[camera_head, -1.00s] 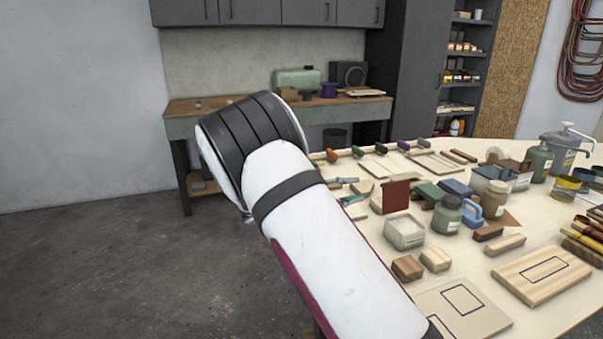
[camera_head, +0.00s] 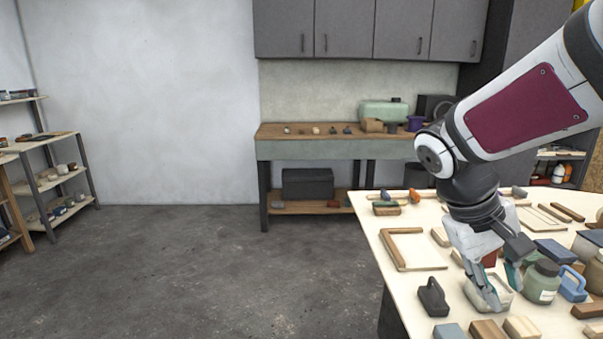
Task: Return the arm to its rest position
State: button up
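My white arm (camera_head: 525,110) reaches in from the upper right in the head view, with a maroon panel on its link. My gripper (camera_head: 502,288) points down over the plywood worktable (camera_head: 395,285). Its two fingers are spread apart, and I see nothing held between them. A pale square container (camera_head: 474,292) shows behind and below the fingers. The fingers hide part of it, and I cannot tell whether they touch it.
Close to the gripper are a green jar (camera_head: 542,282), a blue-handled block (camera_head: 573,284), a black handled block (camera_head: 433,297) and wooden blocks (camera_head: 487,330). A workbench (camera_head: 330,148) stands at the back wall, shelves (camera_head: 55,180) at left. The grey floor (camera_head: 210,270) between is clear.

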jog(key=s+a+r+t+y+p, duration=0.1)
jog(key=s+a+r+t+y, duration=0.1)
jog(key=s+a, duration=0.3)
jog(key=s+a+r+m+t+y+p, duration=0.1)
jog(key=s+a, duration=0.4)
jog(key=s, duration=0.5)
jog(key=r+t+y, duration=0.1)
jog(key=t+y, duration=0.1)
jog(key=shift+a+y, duration=0.2)
jog(key=shift+y, duration=0.2)
